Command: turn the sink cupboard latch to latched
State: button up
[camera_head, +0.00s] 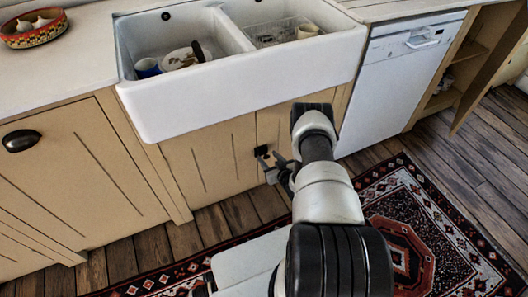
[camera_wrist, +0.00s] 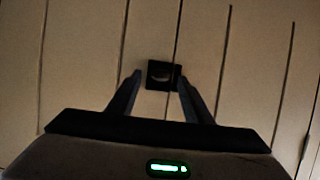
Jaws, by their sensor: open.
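The sink cupboard (camera_head: 213,160) has cream panelled doors below the white sink. Its latch (camera_head: 262,152) is a small black piece at the seam between the doors. In the wrist view the latch (camera_wrist: 160,75) is a dark square plate on the cream boards, just ahead of the fingertips. My gripper (camera_head: 272,168) is in front of the doors near the latch; in the wrist view my gripper (camera_wrist: 160,78) has its two fingers apart, one on each side of the latch. Whether they touch it, and which way the latch is turned, I cannot tell.
The white sink (camera_head: 210,95) above holds dishes. A white dishwasher (camera_head: 405,80) is to the right, beside an open shelf unit (camera_head: 450,85). A patterned rug (camera_head: 430,230) lies on the wooden floor. A decorated bowl (camera_head: 35,30) stands on the left counter.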

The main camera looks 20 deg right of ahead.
jog(key=shift+w+f, duration=0.1)
jog(key=shift+w, duration=0.15)
jog(key=c, duration=1.1)
jog(key=shift+o, duration=0.2)
